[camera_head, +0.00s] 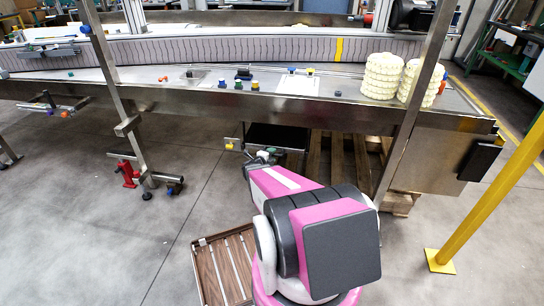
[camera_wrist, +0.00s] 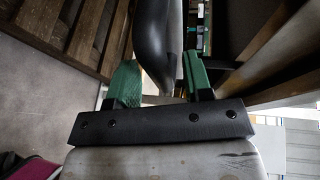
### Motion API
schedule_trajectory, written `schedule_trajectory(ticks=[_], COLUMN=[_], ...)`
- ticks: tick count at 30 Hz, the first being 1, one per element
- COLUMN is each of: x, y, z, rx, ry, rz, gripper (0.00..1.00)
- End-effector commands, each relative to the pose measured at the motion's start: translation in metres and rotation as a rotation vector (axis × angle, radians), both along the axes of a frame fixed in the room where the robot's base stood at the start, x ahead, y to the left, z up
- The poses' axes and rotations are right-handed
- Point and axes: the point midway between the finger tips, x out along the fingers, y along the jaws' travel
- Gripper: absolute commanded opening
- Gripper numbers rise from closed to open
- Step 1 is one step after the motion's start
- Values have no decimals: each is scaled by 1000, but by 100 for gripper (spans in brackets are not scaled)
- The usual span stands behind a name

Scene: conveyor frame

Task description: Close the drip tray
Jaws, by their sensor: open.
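A dark tray (camera_head: 278,137), which looks like the drip tray, sits under the front edge of the conveyor frame. My arm hides part of it, and I cannot tell how far it is pulled out. My gripper (camera_head: 263,157) is just below and in front of it. In the wrist view my gripper (camera_wrist: 160,85) has its two green fingers apart. A smooth dark rounded part (camera_wrist: 158,40) shows between and beyond the fingers. I cannot tell whether they touch it or whether it belongs to the tray.
Wooden pallets (camera_head: 338,160) stand under the conveyor to the right. A slatted brown crate (camera_head: 207,270) lies on the floor by my base. A steel leg with red clamps (camera_head: 128,172) stands left, and a yellow post (camera_head: 490,190) right.

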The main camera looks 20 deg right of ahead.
Motion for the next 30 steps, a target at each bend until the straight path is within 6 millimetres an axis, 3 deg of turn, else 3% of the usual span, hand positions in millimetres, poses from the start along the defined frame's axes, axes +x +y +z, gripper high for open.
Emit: schedule_trajectory(ticks=[15,30], x=[-47,-54], y=[72,84], z=[16,18], rx=[1,1], ry=[1,0], rz=[3,1], gripper=[46,46])
